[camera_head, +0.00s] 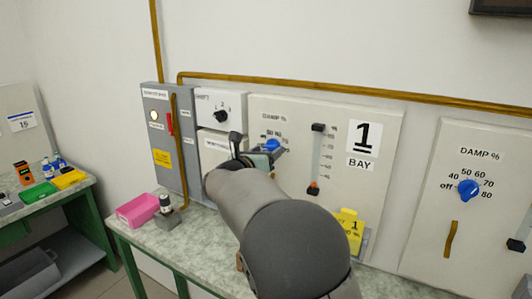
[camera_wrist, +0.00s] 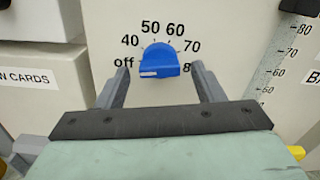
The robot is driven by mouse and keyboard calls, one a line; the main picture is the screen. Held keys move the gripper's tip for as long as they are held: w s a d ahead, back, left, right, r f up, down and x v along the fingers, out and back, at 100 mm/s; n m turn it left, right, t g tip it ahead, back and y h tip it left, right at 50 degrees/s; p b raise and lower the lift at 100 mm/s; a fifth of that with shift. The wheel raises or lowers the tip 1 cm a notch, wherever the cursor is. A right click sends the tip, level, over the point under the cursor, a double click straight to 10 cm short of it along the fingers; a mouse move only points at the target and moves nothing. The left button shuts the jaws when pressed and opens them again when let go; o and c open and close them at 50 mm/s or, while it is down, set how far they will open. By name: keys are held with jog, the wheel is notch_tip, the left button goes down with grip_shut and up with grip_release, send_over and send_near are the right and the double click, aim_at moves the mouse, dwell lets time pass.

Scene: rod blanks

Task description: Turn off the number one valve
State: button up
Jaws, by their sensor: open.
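The blue knob (camera_wrist: 158,61) is on the panel marked 1 BAY (camera_head: 375,115), with a dial reading off, 40, 50, 60, 70 and 80. Its white mark is low on its left side, pointing toward "off". In the head view the knob (camera_head: 272,145) is partly hidden by my gripper (camera_head: 262,155). In the wrist view my gripper (camera_wrist: 161,68) is open, with one finger on each side of the knob and a visible gap on both sides. I cannot tell how far the fingertips are from the panel.
A slider (camera_head: 314,187) stands right of the knob, with a yellow tag (camera_head: 350,225) below. A second panel with a blue DAMP % knob (camera_head: 468,190) is farther right. A grey switch box (camera_head: 160,130) is left. A pink box (camera_head: 138,210) sits on the bench.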

jog(key=b+v, duration=0.3)
jog(key=v, duration=1.4)
jog(key=shift+b, duration=0.35)
jog(key=shift+s, duration=0.1)
jog(key=s+d+f+m+g, duration=0.3)
jog(key=d+f+m+g, duration=0.15)
jog(key=d, duration=0.35)
jog(key=s+d+f+m+g, duration=0.3)
jog(key=s+d+f+m, duration=0.15)
jog(key=d, duration=0.45)
jog(key=s+d+f+m+g, duration=0.2)
jog(key=d+f+m+g, duration=0.3)
jog(key=d, duration=0.3)
jog(key=s+d+f+m+g+y, duration=0.1)
jog(key=s+f+m+y, duration=0.3)
jog(key=s+m, duration=0.5)
jog(key=s+d+f+m+g+y, duration=0.1)
jog(key=s+f+m+g+y, duration=0.1)
jog(key=s+f+m, duration=0.4)
jog(key=s+m+y, duration=0.1)
jog(key=s+m, duration=0.2)
jog(key=shift+s+d+f+m+y, duration=0.15)
jog(key=shift+s+d+m+y, duration=0.05)
jog(key=shift+s+m+y, duration=0.2)
jog(key=shift+c, duration=0.3)
